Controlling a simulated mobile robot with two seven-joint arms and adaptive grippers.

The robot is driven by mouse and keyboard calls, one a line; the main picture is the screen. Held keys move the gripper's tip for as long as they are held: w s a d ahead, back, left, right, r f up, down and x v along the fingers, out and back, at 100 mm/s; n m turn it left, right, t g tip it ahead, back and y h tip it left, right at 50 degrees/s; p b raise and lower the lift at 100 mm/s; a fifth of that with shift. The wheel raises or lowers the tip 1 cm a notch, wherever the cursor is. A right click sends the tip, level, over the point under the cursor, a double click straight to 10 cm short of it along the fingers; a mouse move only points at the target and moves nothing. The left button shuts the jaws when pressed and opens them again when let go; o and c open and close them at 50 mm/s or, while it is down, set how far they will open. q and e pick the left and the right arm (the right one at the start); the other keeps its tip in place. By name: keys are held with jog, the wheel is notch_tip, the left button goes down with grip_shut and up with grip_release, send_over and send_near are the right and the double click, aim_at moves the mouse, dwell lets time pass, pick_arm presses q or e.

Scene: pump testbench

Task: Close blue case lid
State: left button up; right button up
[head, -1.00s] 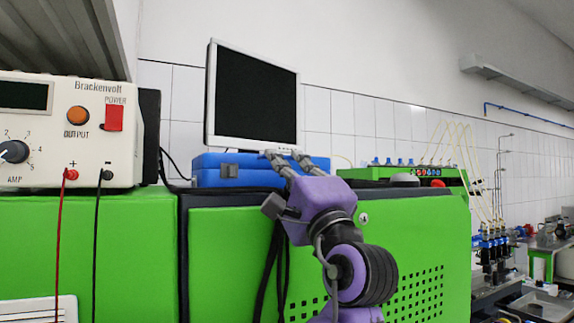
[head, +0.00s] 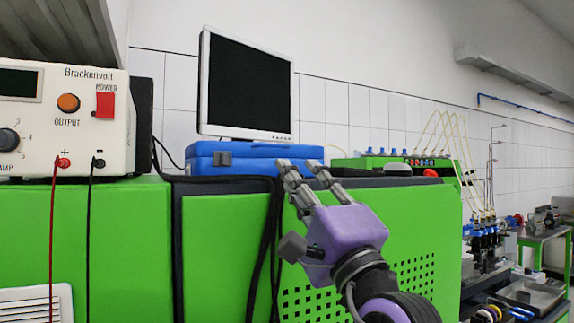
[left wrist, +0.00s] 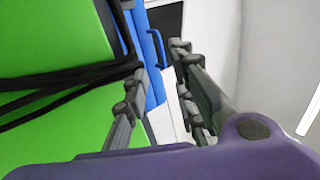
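The blue case (head: 255,155) lies on top of the green cabinet in the head view. Its lid looks down flat on the body, with a grey latch (head: 222,158) on the front. My left gripper (head: 301,166) is in front of the case's right part, fingers pointing up towards it, open and with nothing between the fingers. In the left wrist view the two fingers (left wrist: 158,80) are apart, with the case's blue side (left wrist: 150,92) and a blue handle (left wrist: 156,48) beyond them. Whether a finger touches the case is unclear. My right gripper is not in view.
A monitor (head: 245,85) stands directly behind or on the case. A power supply (head: 60,120) with red and black leads is at the left. Black cables (head: 265,230) hang down the green cabinet front (head: 225,240).

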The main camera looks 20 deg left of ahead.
pick_arm(q)
jog(key=shift+v, duration=1.75)
jog(key=shift+a, duration=0.1)
